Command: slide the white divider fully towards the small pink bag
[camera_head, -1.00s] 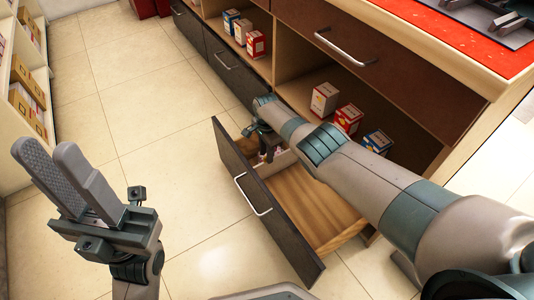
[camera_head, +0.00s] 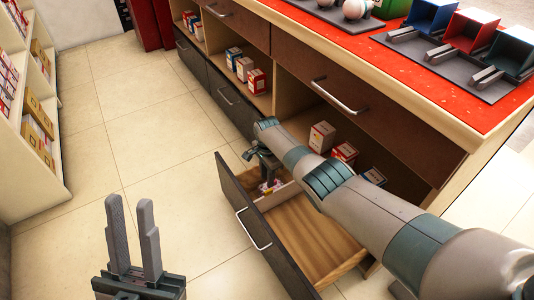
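The open drawer (camera_head: 306,242) has a dark front and a bare wooden floor in its near part. A white divider (camera_head: 285,194) crosses it as a pale strip. A small pink bag (camera_head: 268,187) lies in the far compartment, close to the divider and partly hidden. My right gripper (camera_head: 262,158) hangs over the far end of the drawer, above the bag, and looks clear of the divider. Its fingers are too small and dark to read. My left gripper (camera_head: 132,215) is empty over the floor at the lower left, its two fingers upright and apart.
The counter (camera_head: 390,70) with a red top stands above the drawer and holds coloured bins (camera_head: 470,38). Boxes (camera_head: 320,137) sit on the open shelf beside my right arm. A stocked shelf (camera_head: 35,120) stands at far left. The tiled floor between is clear.

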